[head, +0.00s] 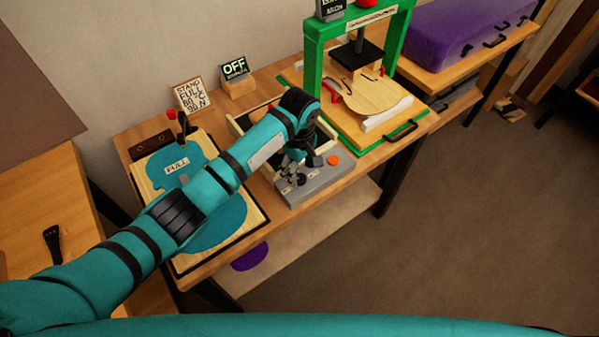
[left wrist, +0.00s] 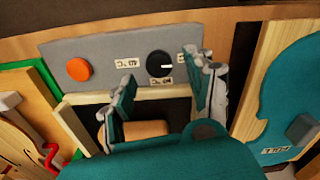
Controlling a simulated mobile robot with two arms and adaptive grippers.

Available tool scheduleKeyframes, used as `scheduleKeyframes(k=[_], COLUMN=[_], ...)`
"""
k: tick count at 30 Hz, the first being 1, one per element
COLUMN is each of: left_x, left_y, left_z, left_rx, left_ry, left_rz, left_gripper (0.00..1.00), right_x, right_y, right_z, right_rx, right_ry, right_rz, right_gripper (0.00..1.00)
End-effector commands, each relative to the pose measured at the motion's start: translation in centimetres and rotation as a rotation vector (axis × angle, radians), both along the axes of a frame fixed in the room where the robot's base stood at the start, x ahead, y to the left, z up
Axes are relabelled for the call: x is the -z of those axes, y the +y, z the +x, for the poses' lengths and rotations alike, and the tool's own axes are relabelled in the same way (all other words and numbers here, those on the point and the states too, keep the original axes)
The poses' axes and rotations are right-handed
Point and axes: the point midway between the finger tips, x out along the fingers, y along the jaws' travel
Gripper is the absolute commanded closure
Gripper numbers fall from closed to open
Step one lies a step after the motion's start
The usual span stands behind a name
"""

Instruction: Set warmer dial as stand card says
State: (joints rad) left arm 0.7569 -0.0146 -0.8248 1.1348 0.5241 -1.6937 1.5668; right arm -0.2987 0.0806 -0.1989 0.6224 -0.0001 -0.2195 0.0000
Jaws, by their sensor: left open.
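The stand card (head: 188,95) stands at the back of the bench and reads roughly "STAND FULL 80 °C 90 N". The grey panel (head: 318,182) at the bench's front bears an orange button (head: 333,160); the button also shows in the left wrist view (left wrist: 77,69). The black dial (left wrist: 160,64) has a white mark pointing right in the left wrist view, with small labels beside and below it that I cannot read surely. My left gripper (head: 293,178) is open over the panel, its fingers (left wrist: 158,70) on either side of the dial, no contact visible. In the head view it hides the dial.
A dark display (head: 235,67) reads "OFF". A teal violin-shaped template (head: 225,222) marked "FULL" lies on a board at left. A green press frame (head: 314,60) over a violin plate (head: 368,93) stands right of my arm. A purple case (head: 455,35) is farther right.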

Motion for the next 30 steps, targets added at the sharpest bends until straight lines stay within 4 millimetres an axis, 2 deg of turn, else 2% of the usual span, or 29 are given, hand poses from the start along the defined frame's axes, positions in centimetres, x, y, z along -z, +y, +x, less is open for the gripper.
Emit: scheduleKeyframes(k=[3,6,17,27,30], left_x=[1.6,2.4,2.8,2.8,2.8], left_y=[0.0,0.0,0.0,0.0,0.0], left_z=[0.0,0.0,0.0,0.0,0.0], left_rx=[0.000,-0.001,0.000,0.000,0.000], left_ry=[0.001,0.001,0.000,0.000,0.000], left_rz=[0.001,0.001,0.000,0.000,0.000], left_gripper=[0.45,0.45,0.46,0.91,1.00], right_x=[-0.1,-0.1,-0.1,-0.1,-0.1], right_y=[0.0,0.0,0.0,0.0,0.0], right_z=[0.1,0.1,-0.1,-0.3,-0.3], right_rx=[0.000,0.000,-0.001,-0.001,-0.002], right_ry=[-0.002,-0.002,0.002,0.005,0.005], right_rz=[0.000,0.000,0.000,0.000,0.000], right_gripper=[1.00,1.00,1.00,1.00,1.00])
